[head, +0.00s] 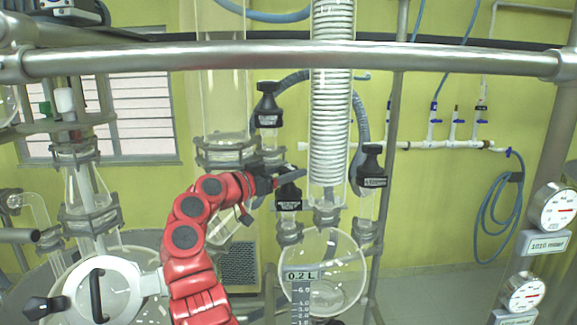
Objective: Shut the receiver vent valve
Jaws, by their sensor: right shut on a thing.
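My right gripper (281,183) is at the end of the red arm, in the middle of the head view. It is shut on the black, labelled valve cap (289,200) above the round glass receiver flask (345,272). The label is too small to read, so I cannot tell from it whether this is the receiver vent valve. Two similar black valve caps show nearby, one higher up (267,108) and one to the right (371,168). The handle's exact angle is hidden by the fingers. My left gripper is not in view.
A coiled glass condenser (332,110) stands just right of the gripper. A metal rail (290,57) crosses above. A glass column (222,100) stands behind to the left, and a reactor lid with a black handle (98,296) is at lower left. Gauges (552,207) are at right.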

